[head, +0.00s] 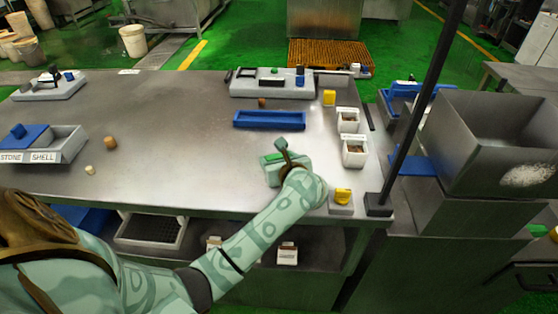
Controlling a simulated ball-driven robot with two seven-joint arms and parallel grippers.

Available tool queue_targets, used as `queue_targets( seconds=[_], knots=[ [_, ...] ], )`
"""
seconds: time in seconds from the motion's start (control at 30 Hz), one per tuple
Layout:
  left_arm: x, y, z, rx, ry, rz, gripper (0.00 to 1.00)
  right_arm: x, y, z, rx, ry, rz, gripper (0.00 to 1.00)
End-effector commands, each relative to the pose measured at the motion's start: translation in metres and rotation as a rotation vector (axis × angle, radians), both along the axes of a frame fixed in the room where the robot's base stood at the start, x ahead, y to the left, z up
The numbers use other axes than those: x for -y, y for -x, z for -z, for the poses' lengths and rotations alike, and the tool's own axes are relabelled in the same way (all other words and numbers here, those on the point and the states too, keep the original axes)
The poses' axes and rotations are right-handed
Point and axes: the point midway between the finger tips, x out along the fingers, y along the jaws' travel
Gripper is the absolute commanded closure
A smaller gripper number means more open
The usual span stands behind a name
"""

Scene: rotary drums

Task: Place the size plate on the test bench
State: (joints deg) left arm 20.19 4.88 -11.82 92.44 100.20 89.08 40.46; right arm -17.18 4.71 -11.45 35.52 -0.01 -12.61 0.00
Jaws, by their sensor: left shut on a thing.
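The test bench (180,118) is the wide grey metal table across the middle of the head view. My left gripper (272,166) is low over its front right part, beyond the end of my pale green arm. It is shut on what appears to be the size plate, which the hand mostly hides. I cannot tell whether the plate touches the bench top. My right gripper is not in view.
A blue tray (270,120) lies just behind the gripper. Two small white bins (355,153) stand to its right, and a yellow-topped block (341,198) at the front right. A dark post (412,110) rises at the right edge.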

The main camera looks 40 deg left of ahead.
Motion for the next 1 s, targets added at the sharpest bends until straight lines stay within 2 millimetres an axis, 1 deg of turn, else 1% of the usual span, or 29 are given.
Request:
queue_targets(
  seconds=[0.1, 0.13, 0.17, 0.2, 0.43, 0.53, 0.67, 0.8, 1.0],
  knots=[
    [0.000, 0.000, 0.004, 0.000, 0.000, 0.000, 0.61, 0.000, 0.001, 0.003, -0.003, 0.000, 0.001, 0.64],
    [0.000, 0.000, 0.003, 0.000, 0.000, 0.000, 0.28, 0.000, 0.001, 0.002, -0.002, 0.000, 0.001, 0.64],
    [0.000, 0.000, 0.003, 0.000, 0.000, 0.000, 0.20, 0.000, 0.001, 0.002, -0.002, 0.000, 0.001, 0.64],
    [0.000, 0.000, 0.003, 0.000, 0.000, 0.000, 0.15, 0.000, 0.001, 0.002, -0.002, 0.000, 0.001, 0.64],
    [0.000, 0.000, 0.002, 0.001, -0.001, 0.000, 0.15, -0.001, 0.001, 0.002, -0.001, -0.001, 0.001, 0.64],
    [0.000, 0.000, -0.004, 0.002, -0.001, 0.000, 0.15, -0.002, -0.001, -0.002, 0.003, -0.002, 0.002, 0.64],
    [0.016, 0.011, -0.014, 0.002, 0.002, 0.002, 0.15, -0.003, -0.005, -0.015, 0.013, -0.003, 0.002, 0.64],
    [0.041, 0.030, -0.028, 0.002, 0.002, 0.002, 0.15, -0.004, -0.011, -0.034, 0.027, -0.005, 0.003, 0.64],
    [0.074, 0.053, -0.043, 0.001, 0.001, 0.001, 0.15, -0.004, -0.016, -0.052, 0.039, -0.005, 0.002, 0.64]
  ],
)
